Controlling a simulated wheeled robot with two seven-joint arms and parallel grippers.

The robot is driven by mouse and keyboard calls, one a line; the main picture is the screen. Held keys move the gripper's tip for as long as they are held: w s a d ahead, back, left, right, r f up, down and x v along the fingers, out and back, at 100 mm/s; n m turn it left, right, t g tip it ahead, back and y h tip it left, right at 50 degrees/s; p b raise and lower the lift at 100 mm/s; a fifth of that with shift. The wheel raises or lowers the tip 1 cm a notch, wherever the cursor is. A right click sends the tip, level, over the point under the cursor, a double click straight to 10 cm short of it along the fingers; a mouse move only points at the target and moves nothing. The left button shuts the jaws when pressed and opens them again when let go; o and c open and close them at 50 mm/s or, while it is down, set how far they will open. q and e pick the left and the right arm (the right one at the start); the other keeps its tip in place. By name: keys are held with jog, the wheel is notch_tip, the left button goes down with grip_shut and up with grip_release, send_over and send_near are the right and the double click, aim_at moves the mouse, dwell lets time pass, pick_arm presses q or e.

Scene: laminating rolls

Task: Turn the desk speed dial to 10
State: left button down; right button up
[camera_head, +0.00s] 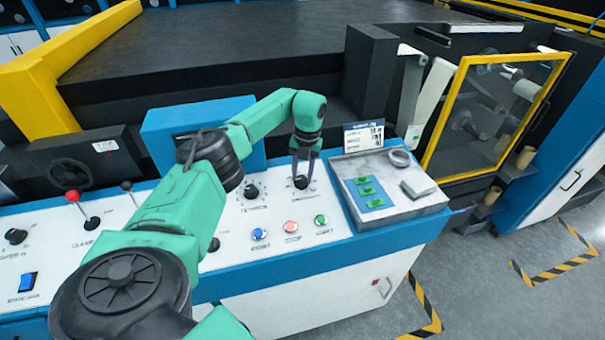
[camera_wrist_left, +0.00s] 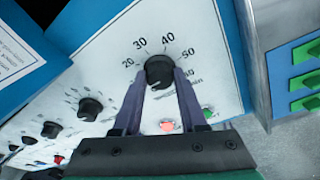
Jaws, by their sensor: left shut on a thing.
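A black round dial (camera_head: 301,184) sits on the white sloping desk panel, left of the grey tray. In the left wrist view the dial (camera_wrist_left: 159,70) has the numbers 20, 30, 40 and 50 printed around it; its pointer and its name are not clear. My left gripper (camera_head: 303,172) reaches down onto the dial from above. In the left wrist view its two fingers (camera_wrist_left: 160,84) are shut on the sides of the dial. My right gripper is not in view.
Blue, red and green buttons (camera_head: 291,226) lie just in front of the dial. Another black knob (camera_head: 251,191) is to its left. The grey tray (camera_head: 410,208) with green pieces is close on the right. A red-topped lever (camera_head: 72,196) stands far left.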

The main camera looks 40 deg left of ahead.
pick_arm(q)
jog(key=shift+w+r, duration=0.1)
jog(key=shift+r, duration=0.05)
jog(key=shift+c, duration=2.2)
grip_release()
jog(key=r, duration=0.2)
jog(key=r+b, duration=0.1)
jog(key=r, duration=0.2)
jog(key=r+b, duration=0.1)
jog(key=r, duration=0.2)
jog(key=shift+w+d, duration=0.2)
jog(key=shift+w, duration=0.2)
notch_tip(320, 180, up, 6)
jog(key=shift+w+r, duration=0.15)
jog(key=shift+r, duration=0.05)
jog(key=shift+d, duration=0.1)
